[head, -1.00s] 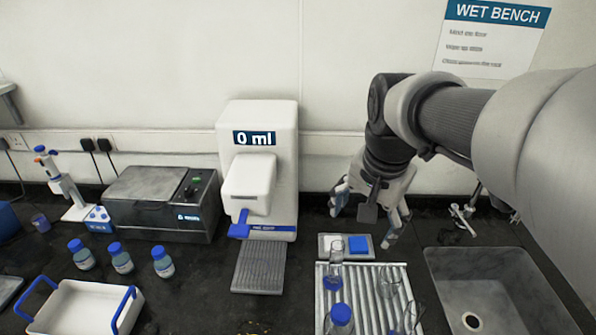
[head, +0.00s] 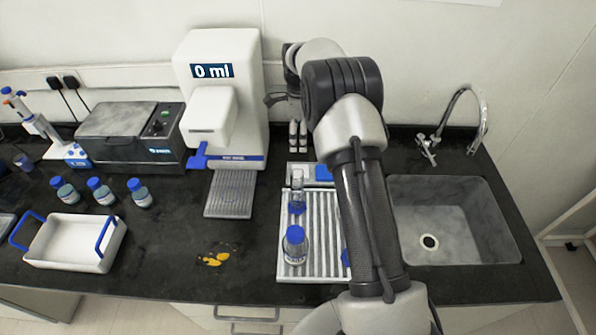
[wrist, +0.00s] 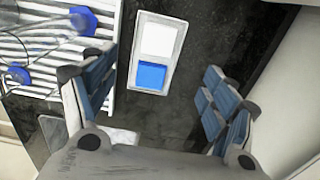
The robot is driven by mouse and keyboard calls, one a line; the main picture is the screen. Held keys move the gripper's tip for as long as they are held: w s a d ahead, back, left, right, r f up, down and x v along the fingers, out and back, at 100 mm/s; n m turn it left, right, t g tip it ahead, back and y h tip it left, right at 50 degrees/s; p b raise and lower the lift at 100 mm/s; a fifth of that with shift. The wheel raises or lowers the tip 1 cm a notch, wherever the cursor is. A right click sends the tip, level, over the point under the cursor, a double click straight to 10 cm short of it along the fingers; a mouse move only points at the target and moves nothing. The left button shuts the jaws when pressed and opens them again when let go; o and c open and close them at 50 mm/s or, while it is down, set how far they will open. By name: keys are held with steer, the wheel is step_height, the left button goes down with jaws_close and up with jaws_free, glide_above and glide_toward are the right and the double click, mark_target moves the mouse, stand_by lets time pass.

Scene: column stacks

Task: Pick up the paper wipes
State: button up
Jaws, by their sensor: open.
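A small pale tray (wrist: 138,45) lies on the black bench and holds a flat white pad (wrist: 158,40) beside a blue pad (wrist: 151,76). The white pad looks like the paper wipes; I cannot be sure. In the head view the blue pad (head: 323,173) shows behind the rack, partly hidden by my arm. My gripper (wrist: 155,90) is open and empty in the wrist view, its blue-padded fingers wide apart. The tray appears between and beyond them, not touched.
A ribbed drain rack (head: 322,270) with a blue-capped bottle (head: 295,245) and other glassware stands in front of the tray. The dispenser (head: 218,100) is left, the sink (head: 455,215) right. A yellow spill (head: 216,255) lies on the bench.

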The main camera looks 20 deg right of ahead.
steer(key=b, duration=0.1)
glide_above(301, 168)
steer(key=a, duration=0.1)
steer(key=f, duration=1)
steer(key=shift+s+f, duration=0.2)
steer(key=shift+s, duration=0.2)
steer(key=shift+s+d+f+b, duration=0.1)
steer(key=shift+f+b, duration=0.15)
steer(key=shift+f, duration=1.1)
steer(key=shift+s+d+f+b, duration=0.1)
steer(key=shift+f+b, duration=0.15)
steer(key=shift+f, duration=1.05)
steer(key=shift+c, duration=0.3)
steer(key=c, duration=0.7)
